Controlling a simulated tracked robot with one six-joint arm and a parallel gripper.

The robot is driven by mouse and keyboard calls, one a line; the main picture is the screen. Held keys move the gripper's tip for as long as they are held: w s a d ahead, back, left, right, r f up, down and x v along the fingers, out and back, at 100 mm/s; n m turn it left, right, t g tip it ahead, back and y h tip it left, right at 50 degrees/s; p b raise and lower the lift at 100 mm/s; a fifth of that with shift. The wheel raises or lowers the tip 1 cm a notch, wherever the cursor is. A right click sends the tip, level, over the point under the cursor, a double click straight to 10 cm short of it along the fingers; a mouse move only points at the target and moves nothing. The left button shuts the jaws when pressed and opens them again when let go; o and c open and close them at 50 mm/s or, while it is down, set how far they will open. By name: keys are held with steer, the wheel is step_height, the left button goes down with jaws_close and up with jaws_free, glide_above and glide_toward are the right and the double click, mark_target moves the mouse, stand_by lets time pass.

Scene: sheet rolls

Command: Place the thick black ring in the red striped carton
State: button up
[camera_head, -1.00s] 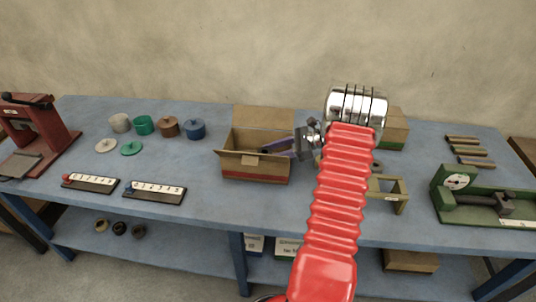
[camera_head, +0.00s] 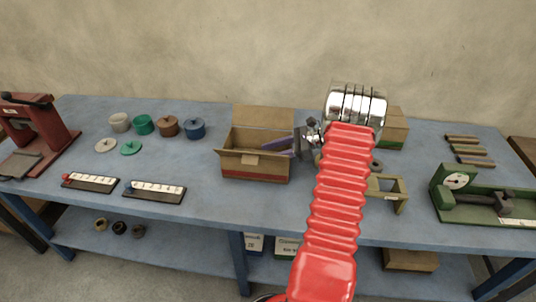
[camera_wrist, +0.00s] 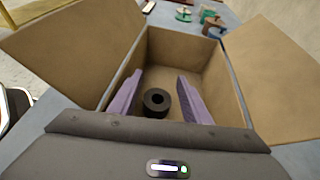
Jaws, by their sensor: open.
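The red striped carton (camera_head: 256,174) stands open on the blue bench, flaps spread, with a red band along its lower front. My gripper (camera_head: 272,148) reaches into its opening from the right. In the wrist view my gripper (camera_wrist: 157,88) has its two purple fingers spread apart. The thick black ring (camera_wrist: 157,103) shows between and below them, inside the carton, with its hole facing up. Neither finger appears to touch it. In the head view the ring is hidden by the carton's front wall.
A second carton with a green band (camera_head: 392,134) stands behind my arm. A wooden stand (camera_head: 390,192) is right of my arm, and a green device (camera_head: 480,197) farther right.

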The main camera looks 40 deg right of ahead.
steer(key=shift+s, duration=0.35)
steer(key=v, duration=1.1)
steer(key=shift+d+r, duration=0.3)
steer(key=shift+r, duration=0.15)
steer(key=shift+s, duration=0.1)
